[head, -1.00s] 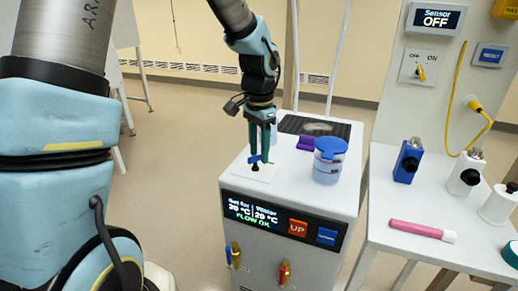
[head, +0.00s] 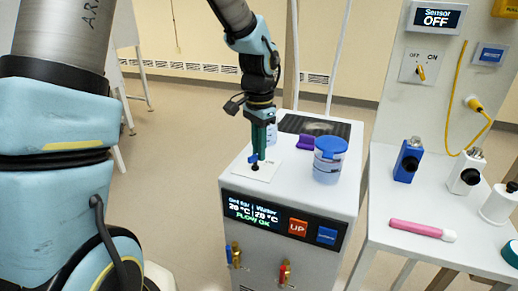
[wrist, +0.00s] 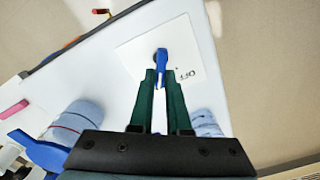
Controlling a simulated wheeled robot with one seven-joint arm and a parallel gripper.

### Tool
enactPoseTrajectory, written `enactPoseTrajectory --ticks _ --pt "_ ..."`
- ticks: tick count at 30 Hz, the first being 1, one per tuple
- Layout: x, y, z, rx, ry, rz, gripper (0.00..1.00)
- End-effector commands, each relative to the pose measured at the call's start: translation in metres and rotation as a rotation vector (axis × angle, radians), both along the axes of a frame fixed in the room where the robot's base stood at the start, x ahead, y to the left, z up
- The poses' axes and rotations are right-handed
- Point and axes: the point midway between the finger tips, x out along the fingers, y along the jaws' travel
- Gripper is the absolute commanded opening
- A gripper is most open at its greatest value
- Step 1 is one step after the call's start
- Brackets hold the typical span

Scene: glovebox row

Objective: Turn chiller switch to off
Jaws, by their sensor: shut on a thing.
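The chiller (head: 240,262) is a white cabinet with a lit front display. On its top lies a white square plate (head: 265,172) carrying a small blue switch lever (head: 253,158). My gripper (head: 259,157) points down over the plate with its green fingers at the lever. In the wrist view the blue lever (wrist: 162,62) stands at the fingertips (wrist: 160,78), and the plate (wrist: 190,55) has small dark marks right of it. The gripper is shut on the lever. The fingers hide part of it. The display reads FLOW OK.
A blue-lidded jar (head: 328,165), a purple item (head: 305,142) and a dark panel (head: 315,125) are on the chiller top, close to the gripper. A wall panel reads Sensor OFF (head: 437,18).

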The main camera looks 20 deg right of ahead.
Motion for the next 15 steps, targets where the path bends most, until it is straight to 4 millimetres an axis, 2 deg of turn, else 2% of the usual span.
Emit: enactPoseTrajectory --ticks 8,15 --pt "-0.0001 -0.0006 0.0003 0.0 0.001 0.04 0.0" --pt "0.0019 0.0 0.0004 0.0 0.0 0.177 0.0"
